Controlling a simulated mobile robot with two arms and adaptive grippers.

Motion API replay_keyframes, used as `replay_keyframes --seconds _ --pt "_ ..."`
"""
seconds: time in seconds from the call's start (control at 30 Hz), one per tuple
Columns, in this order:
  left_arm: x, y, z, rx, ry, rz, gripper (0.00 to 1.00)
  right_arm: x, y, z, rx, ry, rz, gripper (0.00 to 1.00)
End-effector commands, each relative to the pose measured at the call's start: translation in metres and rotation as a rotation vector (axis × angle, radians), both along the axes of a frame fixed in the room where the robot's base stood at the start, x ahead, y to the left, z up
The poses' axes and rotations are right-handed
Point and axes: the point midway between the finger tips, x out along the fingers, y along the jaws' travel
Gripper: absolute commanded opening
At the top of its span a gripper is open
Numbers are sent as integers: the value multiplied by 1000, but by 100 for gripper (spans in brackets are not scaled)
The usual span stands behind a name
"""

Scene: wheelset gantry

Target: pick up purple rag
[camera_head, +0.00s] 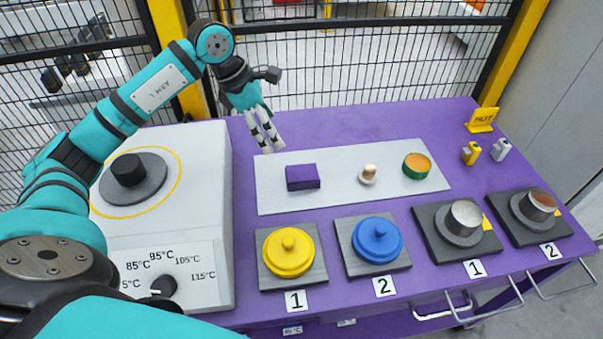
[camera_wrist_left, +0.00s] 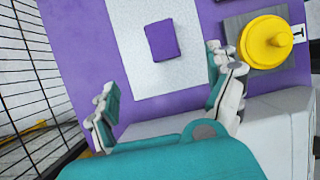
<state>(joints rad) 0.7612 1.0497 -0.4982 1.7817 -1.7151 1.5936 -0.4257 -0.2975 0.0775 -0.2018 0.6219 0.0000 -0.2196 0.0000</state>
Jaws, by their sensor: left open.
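The purple rag (camera_head: 303,177) is a small folded block lying flat at the left end of a light grey mat (camera_head: 340,199) on the purple table. In the left wrist view the rag (camera_wrist_left: 162,41) shows ahead of the fingers, on the mat (camera_wrist_left: 135,73). My left gripper (camera_head: 268,141) hangs above the table near the mat's back left corner, apart from the rag. Its fingers are spread in the left wrist view (camera_wrist_left: 165,95), with nothing between them. My right gripper does not show.
A mushroom-shaped piece (camera_head: 369,174) and a green-orange round container (camera_head: 417,166) share the mat. A yellow lidded piece (camera_head: 288,252) and a blue one (camera_head: 377,240) stand in front. A white heater unit (camera_head: 190,245) stands left. A mesh fence (camera_head: 370,60) runs behind the table.

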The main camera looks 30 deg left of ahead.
Motion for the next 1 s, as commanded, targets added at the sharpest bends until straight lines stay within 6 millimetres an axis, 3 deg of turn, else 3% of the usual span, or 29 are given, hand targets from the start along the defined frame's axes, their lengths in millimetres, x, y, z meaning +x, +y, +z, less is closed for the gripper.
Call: replay_keyframes --seconds 0.5,0.83,1.0 --pt "22 -32 -93 3 8 -1 88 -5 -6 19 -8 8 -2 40" --pt "28 -44 -117 2 7 -2 88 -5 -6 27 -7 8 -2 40" --pt "35 -56 -140 2 8 0 88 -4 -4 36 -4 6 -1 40"
